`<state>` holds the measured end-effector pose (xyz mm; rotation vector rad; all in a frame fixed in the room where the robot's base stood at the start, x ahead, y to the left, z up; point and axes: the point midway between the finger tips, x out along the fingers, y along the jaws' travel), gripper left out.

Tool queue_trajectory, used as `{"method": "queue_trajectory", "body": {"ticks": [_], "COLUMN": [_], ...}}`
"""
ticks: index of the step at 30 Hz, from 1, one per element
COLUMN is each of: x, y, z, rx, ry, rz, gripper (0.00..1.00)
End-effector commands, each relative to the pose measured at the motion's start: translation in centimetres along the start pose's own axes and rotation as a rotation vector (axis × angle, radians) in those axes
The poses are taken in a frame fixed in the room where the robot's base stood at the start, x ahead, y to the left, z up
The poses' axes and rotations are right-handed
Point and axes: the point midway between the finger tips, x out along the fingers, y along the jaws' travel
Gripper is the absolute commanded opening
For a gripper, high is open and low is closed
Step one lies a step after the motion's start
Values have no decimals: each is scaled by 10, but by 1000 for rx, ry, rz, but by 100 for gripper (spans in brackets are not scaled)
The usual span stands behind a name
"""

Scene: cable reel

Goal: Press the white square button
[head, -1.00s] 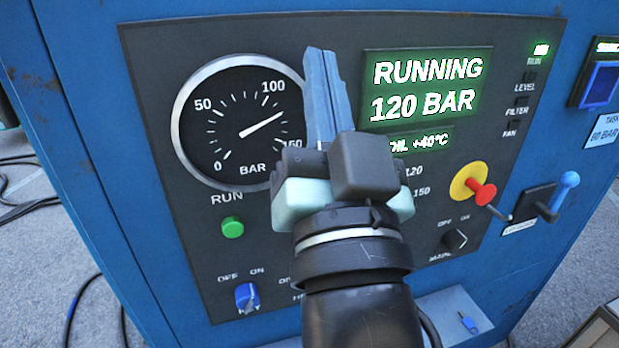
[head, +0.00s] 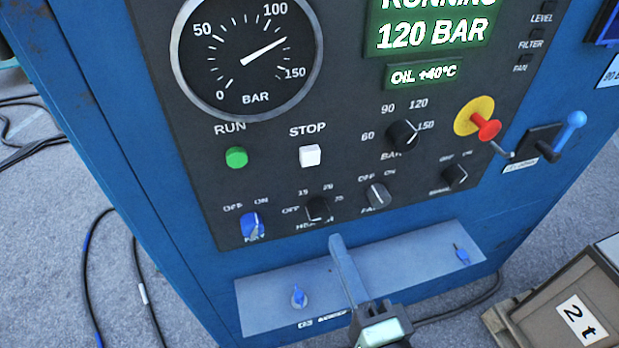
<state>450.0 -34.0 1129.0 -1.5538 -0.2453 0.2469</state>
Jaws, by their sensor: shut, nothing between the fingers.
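The white square button (head: 310,156) sits under the STOP label on the dark panel, right of the round green RUN button (head: 236,157). It is in full view with nothing in front of it. My gripper (head: 336,240) is shut and empty. Its fingertips are below the button in the picture, near the panel's lower edge, and its fingers pass in front of the grey shelf. I cannot tell whether the fingertips touch anything.
The grey shelf (head: 390,266) juts out below. A crate (head: 575,300) stands at lower right.

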Motion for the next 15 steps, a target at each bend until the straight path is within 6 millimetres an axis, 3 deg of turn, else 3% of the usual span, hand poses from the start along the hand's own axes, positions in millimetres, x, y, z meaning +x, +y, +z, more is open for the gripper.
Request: {"method": "queue_trajectory", "body": {"ticks": [5, 15], "x": [15, 85], "y": [-3, -5], "z": [0, 1], "rx": [-1, -3], "ry": [-2, -3], "rz": [-2, -2], "gripper": [0, 0]}}
